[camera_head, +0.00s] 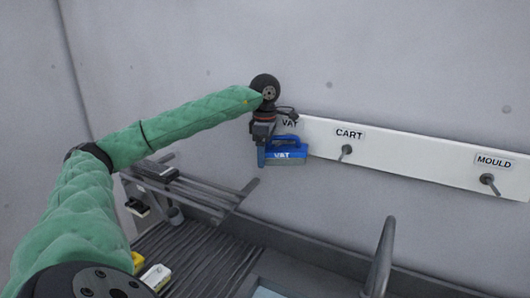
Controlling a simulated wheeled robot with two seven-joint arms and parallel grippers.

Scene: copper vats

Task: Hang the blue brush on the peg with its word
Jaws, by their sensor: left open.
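The blue brush (288,155), marked VAT, is upright against the wall below the left end of the white peg board (400,158). My left gripper (263,148) is open, pointing down at the brush's left end; I cannot tell whether it touches it. The board has labels VAT (290,123), CART (349,133) and MOULD (494,161). The CART peg (346,150) and the MOULD peg (488,180) are bare. My gripper partly covers the VAT label and its peg area, so I cannot tell whether the brush's loop is on that peg.
Below the wall is a grey slatted rack (195,258) with dark rails. A yellow and white brush (155,277) lies at its left, and a dark item with a white part (138,207) is above it. A tall grey lever-like part (381,258) stands at the lower right.

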